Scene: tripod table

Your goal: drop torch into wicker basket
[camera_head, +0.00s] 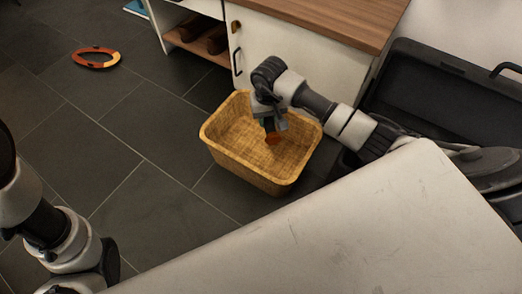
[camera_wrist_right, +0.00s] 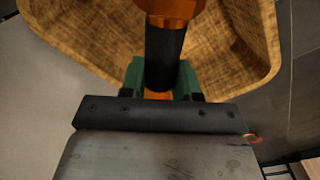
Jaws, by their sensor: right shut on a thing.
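The wicker basket (camera_head: 262,176) stands on the dark tiled floor in the middle of the head view, and its woven inside (camera_wrist_right: 95,40) fills the top of the right wrist view. My right gripper (camera_head: 273,126) is over the basket's opening. It is shut on the torch (camera_wrist_right: 164,55), which has a black handle and an orange head. In the head view only the orange end of the torch (camera_head: 273,138) shows below the fingers. The green finger pads press on both sides of the black handle. My left arm is at the lower left edge, and its gripper does not show clearly.
A white table or counter (camera_head: 380,230) fills the lower right. A white cabinet with a wooden top (camera_head: 320,18) stands behind the basket. An open black case (camera_head: 430,95) is at the right. An orange and black ring (camera_head: 96,66) lies on the floor at upper left.

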